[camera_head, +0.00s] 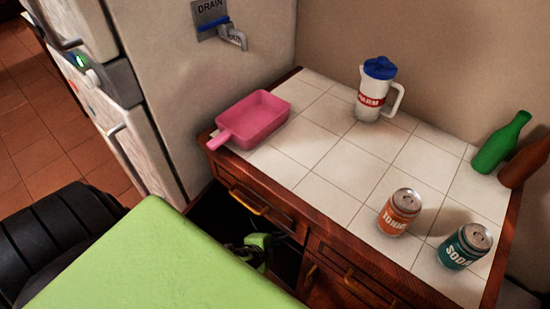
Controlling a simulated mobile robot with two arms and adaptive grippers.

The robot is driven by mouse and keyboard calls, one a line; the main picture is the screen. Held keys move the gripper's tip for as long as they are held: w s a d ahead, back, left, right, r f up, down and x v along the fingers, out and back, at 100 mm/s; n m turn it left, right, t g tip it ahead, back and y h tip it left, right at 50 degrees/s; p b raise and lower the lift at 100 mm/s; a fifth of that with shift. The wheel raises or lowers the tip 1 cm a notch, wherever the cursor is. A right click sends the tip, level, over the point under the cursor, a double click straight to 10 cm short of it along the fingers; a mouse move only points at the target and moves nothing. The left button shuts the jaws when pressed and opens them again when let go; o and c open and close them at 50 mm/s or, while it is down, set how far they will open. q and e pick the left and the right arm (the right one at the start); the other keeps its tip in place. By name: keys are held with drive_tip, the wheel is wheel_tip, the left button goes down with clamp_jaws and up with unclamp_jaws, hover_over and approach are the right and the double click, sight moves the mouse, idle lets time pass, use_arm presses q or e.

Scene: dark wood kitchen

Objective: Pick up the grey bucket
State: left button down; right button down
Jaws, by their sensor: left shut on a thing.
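I cannot make out a grey bucket in the head view. My left gripper (258,248) shows only in part, as green and black pieces low in front of the dark wooden cabinet. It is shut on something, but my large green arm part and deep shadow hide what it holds. My right gripper is not in view.
The white tiled counter (333,172) holds a pink pan (258,117), a white jug with a blue lid (376,92), an orange can (399,212), a teal can (465,246), a green bottle (501,143) and a brown bottle (527,160).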

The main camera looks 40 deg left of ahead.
use_arm(q)
drive_tip(key=shift+s+d, duration=0.1)
drive_tip(key=shift+d, duration=0.05)
drive_tip(key=c, duration=2.1)
unclamp_jaws()
drive_tip(key=v, duration=1.2)
drive_tip(key=shift+r, duration=0.1)
drive_tip(key=shift+o, duration=0.4)
